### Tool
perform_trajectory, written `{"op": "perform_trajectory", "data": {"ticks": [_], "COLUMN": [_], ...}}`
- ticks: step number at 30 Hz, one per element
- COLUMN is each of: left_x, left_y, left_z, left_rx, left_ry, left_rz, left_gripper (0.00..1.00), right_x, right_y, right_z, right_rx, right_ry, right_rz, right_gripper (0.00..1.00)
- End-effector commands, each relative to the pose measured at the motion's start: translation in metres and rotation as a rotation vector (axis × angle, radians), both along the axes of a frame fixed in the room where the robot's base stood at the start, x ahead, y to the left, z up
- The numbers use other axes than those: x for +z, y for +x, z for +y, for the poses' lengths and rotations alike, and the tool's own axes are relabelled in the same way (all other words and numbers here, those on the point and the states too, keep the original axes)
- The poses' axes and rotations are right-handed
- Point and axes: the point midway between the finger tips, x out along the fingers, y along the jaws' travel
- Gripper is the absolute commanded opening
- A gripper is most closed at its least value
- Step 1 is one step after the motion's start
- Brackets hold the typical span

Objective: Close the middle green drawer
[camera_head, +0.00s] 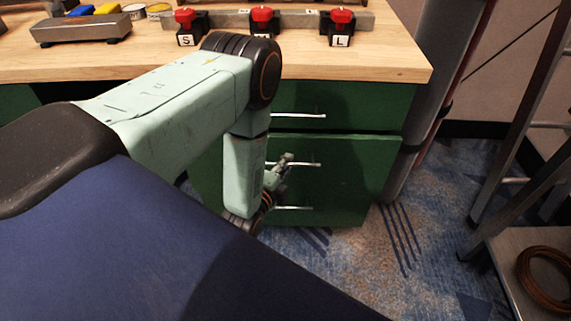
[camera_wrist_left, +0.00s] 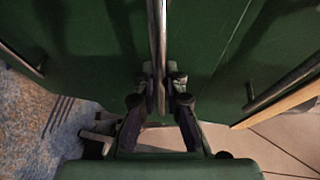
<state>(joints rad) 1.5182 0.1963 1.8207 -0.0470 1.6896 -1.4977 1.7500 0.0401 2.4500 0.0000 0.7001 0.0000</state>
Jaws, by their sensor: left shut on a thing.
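The green middle drawer (camera_head: 350,165) is in the desk's drawer stack in the head view. Its top edge shows as a lighter line and seems to stand out a little from the drawer above; I cannot tell exactly how far. Its thin metal handle (camera_head: 308,164) runs across the front. My left gripper (camera_head: 286,159) is at this handle, partly hidden behind my own forearm. In the left wrist view the handle (camera_wrist_left: 157,35) runs upright between the fingers, and the gripper (camera_wrist_left: 162,85) is shut on it. My right gripper is in neither view.
The top drawer (camera_head: 370,108) and its handle are above, with another handle (camera_head: 293,208) below. The wooden desktop (camera_head: 360,65) carries red buttons (camera_head: 342,17) on black bases. Patterned carpet lies in front. A metal stand (camera_head: 520,250) with coiled cable is at the right.

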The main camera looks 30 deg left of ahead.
Motion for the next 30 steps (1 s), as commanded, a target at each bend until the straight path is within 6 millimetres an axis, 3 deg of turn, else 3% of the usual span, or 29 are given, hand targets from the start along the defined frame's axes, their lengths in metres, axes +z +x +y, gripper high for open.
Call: {"op": "perform_trajectory", "data": {"ticks": [6, 16, 17, 25, 30], "left_x": [0.001, 0.002, 0.002, 0.002, 0.001], "left_y": [0.025, 0.03, 0.03, 0.03, 0.029], "left_z": [0.015, 0.018, 0.018, 0.018, 0.018], "left_rx": [0.001, 0.001, 0.001, 0.001, 0.001], "left_ry": [0.001, 0.002, 0.001, 0.001, 0.001], "left_rz": [-0.004, -0.006, -0.006, -0.005, -0.004], "left_gripper": [0.0, 0.0, 0.11, 0.33, 0.34], "right_x": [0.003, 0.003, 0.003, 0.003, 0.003], "right_y": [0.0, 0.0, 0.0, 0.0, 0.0], "right_z": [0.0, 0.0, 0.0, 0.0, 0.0], "right_rx": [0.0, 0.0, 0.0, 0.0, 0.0], "right_ry": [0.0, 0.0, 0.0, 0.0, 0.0], "right_rz": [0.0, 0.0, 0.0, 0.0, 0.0], "right_gripper": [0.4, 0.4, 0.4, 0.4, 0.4]}}
